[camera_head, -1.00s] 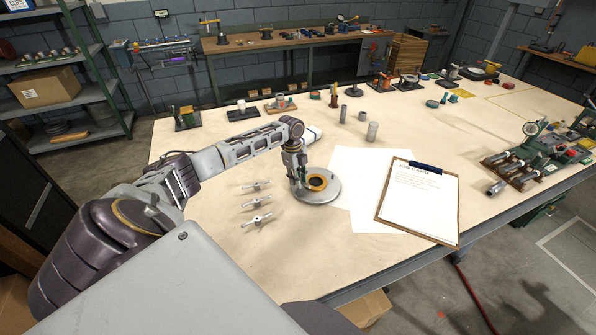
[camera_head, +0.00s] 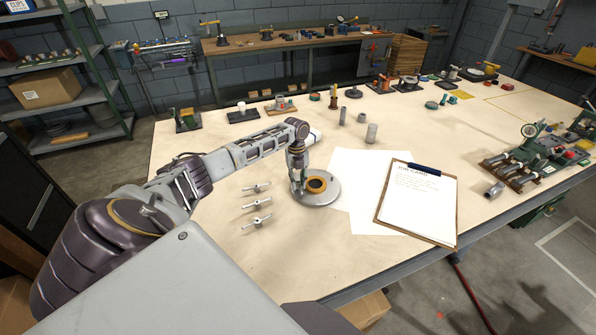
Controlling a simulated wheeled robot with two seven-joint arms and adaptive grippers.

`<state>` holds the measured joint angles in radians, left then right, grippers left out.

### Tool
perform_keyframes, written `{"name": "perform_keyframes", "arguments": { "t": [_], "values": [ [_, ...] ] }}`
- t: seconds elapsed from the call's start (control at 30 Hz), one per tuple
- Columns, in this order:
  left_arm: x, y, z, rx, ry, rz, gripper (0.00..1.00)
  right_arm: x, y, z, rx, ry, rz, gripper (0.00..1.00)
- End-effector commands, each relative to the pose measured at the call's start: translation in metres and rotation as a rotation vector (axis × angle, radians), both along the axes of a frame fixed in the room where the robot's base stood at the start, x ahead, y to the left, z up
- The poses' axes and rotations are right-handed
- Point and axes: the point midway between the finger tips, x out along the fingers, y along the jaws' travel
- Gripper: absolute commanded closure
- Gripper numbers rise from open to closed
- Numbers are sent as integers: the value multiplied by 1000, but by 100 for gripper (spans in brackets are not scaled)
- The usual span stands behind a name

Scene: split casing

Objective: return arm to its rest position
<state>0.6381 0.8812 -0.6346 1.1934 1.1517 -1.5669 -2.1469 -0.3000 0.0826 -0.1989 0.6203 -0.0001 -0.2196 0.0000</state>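My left arm reaches over the table from the left, and its gripper (camera_head: 298,188) points down at the left side of a round grey casing part (camera_head: 322,198) with an orange ring and dark centre. The gripper covers part of the casing's left edge. Its fingers are too small to show whether they are open or shut, or whether they touch the casing. Three small winged metal pieces (camera_head: 257,204) lie in a column on the table left of the casing. My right gripper is not in view.
White paper sheets (camera_head: 350,165) and a clipboard with a job card (camera_head: 420,205) lie right of the casing. Grey cylinders (camera_head: 371,133) stand behind. Several small fixtures line the back edge, and a green machine (camera_head: 530,155) stands at the right. The table's front left is clear.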

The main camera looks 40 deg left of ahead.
Motion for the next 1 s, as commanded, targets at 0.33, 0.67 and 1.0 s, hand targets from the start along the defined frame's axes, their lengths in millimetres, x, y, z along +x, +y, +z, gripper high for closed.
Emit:
{"name": "perform_keyframes", "arguments": {
  "t": [0.33, 0.67, 1.0],
  "values": [
    [0, 1, 0, 1, -2, 4, 53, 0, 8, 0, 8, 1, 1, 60],
    [0, 0, 6, 1, -1, 4, 53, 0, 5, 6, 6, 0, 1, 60],
    [0, 0, 29, 1, -1, 4, 53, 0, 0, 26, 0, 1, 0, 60]
  ]
}}
